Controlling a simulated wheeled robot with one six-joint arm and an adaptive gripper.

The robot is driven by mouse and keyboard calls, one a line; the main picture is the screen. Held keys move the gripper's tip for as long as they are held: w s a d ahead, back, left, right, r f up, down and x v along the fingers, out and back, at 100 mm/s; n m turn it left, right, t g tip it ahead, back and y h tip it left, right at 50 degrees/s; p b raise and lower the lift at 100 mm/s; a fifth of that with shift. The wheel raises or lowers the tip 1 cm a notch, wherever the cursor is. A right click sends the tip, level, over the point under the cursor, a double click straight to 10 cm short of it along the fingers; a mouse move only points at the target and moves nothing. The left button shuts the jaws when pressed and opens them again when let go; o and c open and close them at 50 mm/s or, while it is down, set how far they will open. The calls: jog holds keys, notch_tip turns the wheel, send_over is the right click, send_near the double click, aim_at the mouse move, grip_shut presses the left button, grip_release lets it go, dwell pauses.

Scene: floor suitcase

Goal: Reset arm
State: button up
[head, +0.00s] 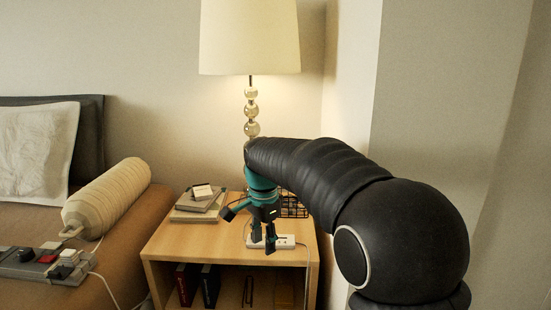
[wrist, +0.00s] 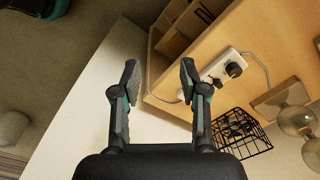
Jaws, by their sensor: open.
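My arm (head: 320,178) reaches in from the right, bent over the wooden nightstand (head: 170,244). My gripper (head: 263,243) points down near the nightstand's front edge, in front of a white power strip (head: 284,241). In the wrist view my gripper (wrist: 158,75) has its two fingers spread apart with nothing between them. The power strip (wrist: 222,68), with a black plug in it, lies to the right of the fingers there. I cannot tell how high the fingertips are above the nightstand top.
A lamp (head: 251,107) and black wire basket (head: 293,206) stand behind my gripper. Books (head: 197,210) lie to the left. A bed with a beige bolster (head: 107,196) and grey control box (head: 42,262) is at left. A wall corner (head: 374,80) is close on the right.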

jog(key=s+d+n+t, duration=0.1)
jog(key=s+d+n, duration=0.2)
jog(key=s+d, duration=0.3)
jog(key=s+d+n+t, duration=0.2)
jog(key=s+d+n, duration=0.2)
jog(key=s, duration=0.9)
jog(key=s+d+n+t, duration=0.2)
jog(key=s+d+n, duration=0.1)
jog(key=s+d, duration=0.5)
jog(key=shift+s+d, duration=0.35)
jog(key=shift+s, duration=0.45)
